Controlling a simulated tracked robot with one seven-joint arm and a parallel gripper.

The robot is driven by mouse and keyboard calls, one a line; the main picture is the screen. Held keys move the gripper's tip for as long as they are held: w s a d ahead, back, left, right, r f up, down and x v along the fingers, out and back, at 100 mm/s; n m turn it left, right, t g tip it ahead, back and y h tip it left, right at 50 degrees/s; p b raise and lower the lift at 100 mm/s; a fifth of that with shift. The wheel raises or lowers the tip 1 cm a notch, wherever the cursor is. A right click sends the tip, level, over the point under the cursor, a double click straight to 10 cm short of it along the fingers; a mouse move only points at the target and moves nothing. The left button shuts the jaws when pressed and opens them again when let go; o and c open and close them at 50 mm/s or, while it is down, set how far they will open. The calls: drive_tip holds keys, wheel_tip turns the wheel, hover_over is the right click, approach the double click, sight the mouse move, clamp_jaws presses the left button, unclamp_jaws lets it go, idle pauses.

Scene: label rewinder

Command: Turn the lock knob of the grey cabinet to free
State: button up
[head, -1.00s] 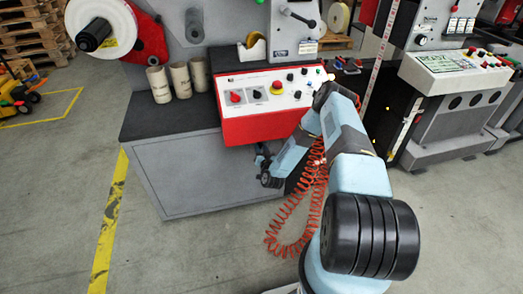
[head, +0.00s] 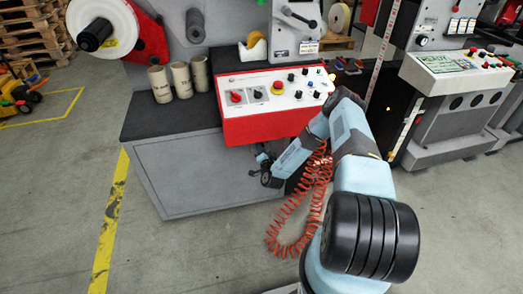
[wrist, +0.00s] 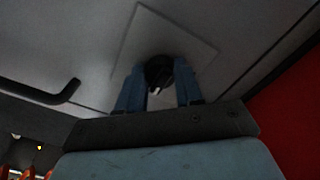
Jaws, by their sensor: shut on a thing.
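The grey cabinet (head: 190,180) stands under the red control box, and its dim face fills the upper wrist view (wrist: 90,35). A round black lock knob (wrist: 158,70) with a pale mark sits on a square plate (wrist: 148,30) there. My gripper (wrist: 158,84) has its two blue fingers on either side of the knob and is shut on it. The fingers cover the knob's sides, and I cannot tell its lock position from the mark. In the head view my gripper (head: 263,156) is small and dark at the cabinet's right part; the knob is not discernible there.
A dark bent handle (wrist: 52,94) sticks out left of the knob. The red control box (head: 270,125) overhangs the cabinet top. An orange coiled hose (head: 300,210) hangs by my arm. Free floor lies in front, with a yellow line (head: 108,225) at left.

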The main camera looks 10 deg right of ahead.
drive_tip(key=shift+d+f, duration=0.1)
drive_tip(key=shift+d, duration=0.2)
drive_tip(key=o, duration=0.8)
drive_tip(key=shift+o, duration=1.2)
drive_tip(key=shift+a, duration=0.2)
drive_tip(key=s, duration=1.3)
drive_tip(key=shift+s, duration=0.4)
